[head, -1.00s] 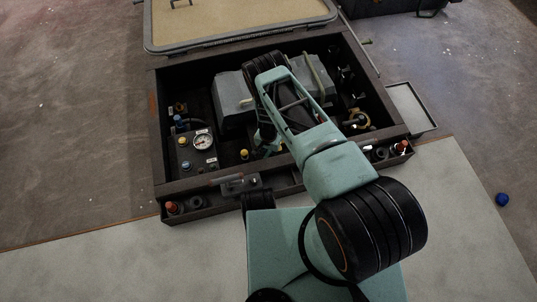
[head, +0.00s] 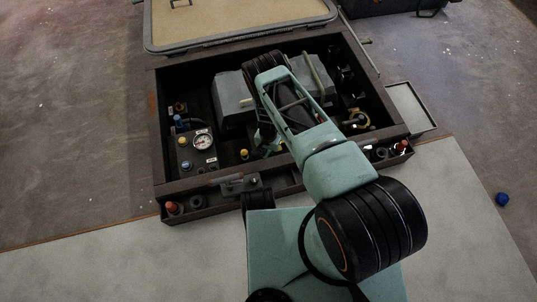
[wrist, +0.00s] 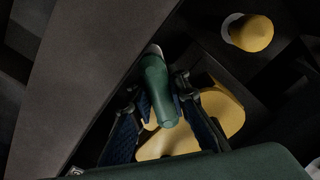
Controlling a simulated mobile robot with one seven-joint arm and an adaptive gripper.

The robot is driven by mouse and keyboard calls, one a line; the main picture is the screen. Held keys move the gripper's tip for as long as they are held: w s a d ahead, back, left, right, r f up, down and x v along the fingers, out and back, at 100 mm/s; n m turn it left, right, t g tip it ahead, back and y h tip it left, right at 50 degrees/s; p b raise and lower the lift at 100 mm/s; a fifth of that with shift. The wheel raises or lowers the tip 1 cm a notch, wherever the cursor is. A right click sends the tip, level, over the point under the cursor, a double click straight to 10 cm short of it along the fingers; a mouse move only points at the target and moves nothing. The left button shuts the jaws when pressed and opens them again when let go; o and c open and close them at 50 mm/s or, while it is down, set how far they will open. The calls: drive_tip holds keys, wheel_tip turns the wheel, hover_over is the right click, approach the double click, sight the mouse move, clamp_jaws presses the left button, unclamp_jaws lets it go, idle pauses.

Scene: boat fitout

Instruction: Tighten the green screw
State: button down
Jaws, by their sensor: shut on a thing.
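The green screw (wrist: 158,90) is a dark green cylinder with a pale end, in the middle of the wrist view. My gripper (wrist: 163,108) has its two dark blue finger pads on either side of it and is shut on it. A yellow plate-like part (wrist: 222,108) lies behind the screw. In the head view my gripper (head: 266,141) reaches down into the open dark case. My arm hides most of the spot, and I cannot make out the screw clearly there.
The dark case (head: 163,125) has raised walls around the work spot. A pressure gauge (head: 202,142) and a yellow knob (head: 244,154) stand left of my gripper; a yellow cap (wrist: 250,32) is close by. A grey box (head: 233,92) sits behind.

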sight(268, 152)
drive_tip(key=shift+w+a, duration=0.1)
drive_tip(key=shift+w, duration=0.1)
drive_tip(key=c, duration=2)
unclamp_jaws()
drive_tip(key=o, duration=0.4)
drive_tip(key=shift+s, duration=0.1)
drive_tip(key=shift+r, duration=0.1)
wheel_tip(268, 152, up, 12)
drive_tip(key=shift+f, duration=0.1)
drive_tip(key=shift+c, duration=0.7)
